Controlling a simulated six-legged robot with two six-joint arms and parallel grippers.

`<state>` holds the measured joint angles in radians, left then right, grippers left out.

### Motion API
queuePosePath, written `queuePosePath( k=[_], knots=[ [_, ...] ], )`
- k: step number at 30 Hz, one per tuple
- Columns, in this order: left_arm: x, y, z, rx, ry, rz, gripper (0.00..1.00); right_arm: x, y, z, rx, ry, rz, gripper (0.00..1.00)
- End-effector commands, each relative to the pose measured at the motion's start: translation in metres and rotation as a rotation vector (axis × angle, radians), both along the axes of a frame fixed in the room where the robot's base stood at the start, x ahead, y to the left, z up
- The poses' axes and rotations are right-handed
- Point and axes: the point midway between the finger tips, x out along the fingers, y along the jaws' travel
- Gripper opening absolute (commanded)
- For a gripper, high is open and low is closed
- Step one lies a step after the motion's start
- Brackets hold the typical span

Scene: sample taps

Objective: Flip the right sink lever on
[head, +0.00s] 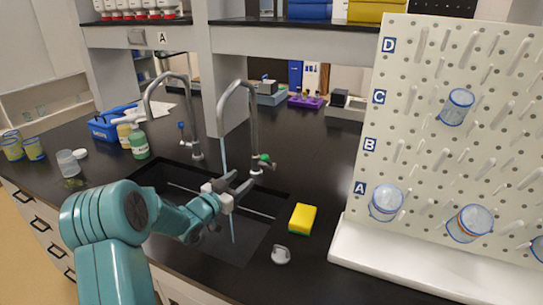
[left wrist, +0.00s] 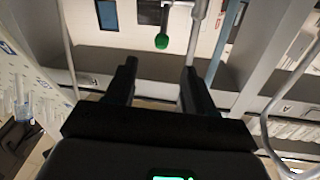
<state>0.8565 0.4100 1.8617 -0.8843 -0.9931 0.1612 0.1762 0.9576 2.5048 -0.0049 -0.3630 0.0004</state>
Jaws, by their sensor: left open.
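The right tap (head: 254,115) is a tall grey gooseneck behind the black sink (head: 215,240). Its lever has a green knob (head: 265,159) to the right of the tap's base. A thin pale-blue stream (head: 224,160) runs down from its spout into the sink. My left gripper (head: 241,182) is open and empty over the sink, in front of and a little left of the green knob, apart from it. In the left wrist view the green knob (left wrist: 161,41) shows beyond the gap between the open fingers (left wrist: 158,78). My right gripper is not in view.
The left tap (head: 170,78) has a blue knob (head: 181,125). A yellow sponge (head: 302,218) and a grey round piece (head: 281,255) lie right of the sink. A pegboard (head: 440,160) with beakers stands at the right. A green bottle (head: 139,142) stands at the left.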

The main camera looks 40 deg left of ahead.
Motion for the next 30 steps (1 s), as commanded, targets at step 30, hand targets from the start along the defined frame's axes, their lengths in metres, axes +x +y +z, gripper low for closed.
queuePosePath(
  k=[30],
  knots=[
    [0.148,0.020,0.000,0.000,-0.001,-0.003,0.54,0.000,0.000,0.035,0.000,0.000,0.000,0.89]
  ],
)
